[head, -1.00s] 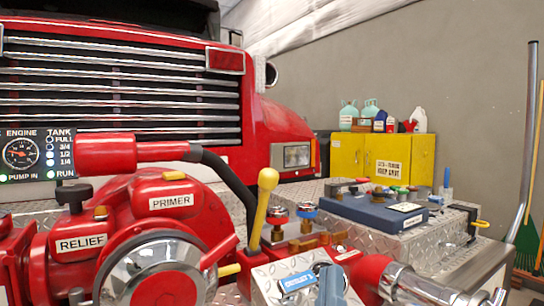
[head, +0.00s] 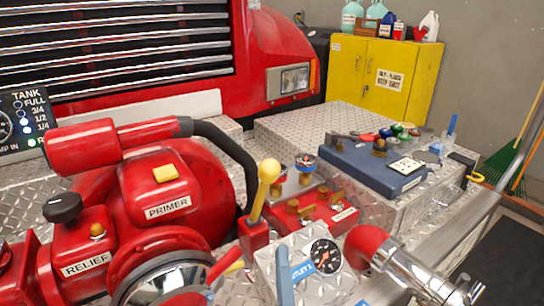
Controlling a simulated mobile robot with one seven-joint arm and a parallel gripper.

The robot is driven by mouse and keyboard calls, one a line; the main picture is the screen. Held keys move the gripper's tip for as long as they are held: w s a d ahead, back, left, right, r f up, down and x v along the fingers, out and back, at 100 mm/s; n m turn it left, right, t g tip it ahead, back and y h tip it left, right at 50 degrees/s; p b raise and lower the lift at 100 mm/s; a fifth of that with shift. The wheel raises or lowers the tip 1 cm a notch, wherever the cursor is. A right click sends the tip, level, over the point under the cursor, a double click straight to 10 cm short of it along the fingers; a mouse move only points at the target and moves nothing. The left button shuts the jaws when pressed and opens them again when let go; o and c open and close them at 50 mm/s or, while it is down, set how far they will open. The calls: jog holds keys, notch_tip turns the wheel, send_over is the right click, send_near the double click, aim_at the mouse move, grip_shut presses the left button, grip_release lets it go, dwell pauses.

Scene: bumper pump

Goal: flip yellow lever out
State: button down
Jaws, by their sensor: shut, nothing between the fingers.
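The yellow lever (head: 264,185) has a round yellow knob on a tapering yellow shaft. It stands nearly upright, its top leaning slightly right, in a red base block (head: 254,234) right of the red pump body. My gripper is not in view, so its place relative to the lever cannot be seen. A smaller yellow tip (head: 234,267) shows low, beside a red handle (head: 224,262) near the round metal cap.
The red pump housing (head: 170,190) with PRIMER and RELIEF labels stands close on the left. A gauge (head: 325,256), a blue handle (head: 285,275) and a chrome-and-red pipe (head: 400,262) crowd the front. A blue box (head: 375,165) sits behind right. The yellow cabinet (head: 350,75) is farther back.

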aim_at(270, 177)
jog(key=shift+w+a+f+n+y+p, duration=0.2)
jog(key=shift+w+a+n+y+p, duration=0.1)
jog(key=shift+a+n+y+p, duration=0.1)
jog(key=x, duration=0.7)
jog(key=p+x, duration=0.1)
jog(key=x, duration=0.6)
jog(key=shift+w+f, duration=0.1)
jog(key=shift+f, duration=0.15)
jog(key=shift+r+g+p, duration=0.2)
jog(key=shift+g+p, duration=0.1)
jog(key=shift+p, duration=0.1)
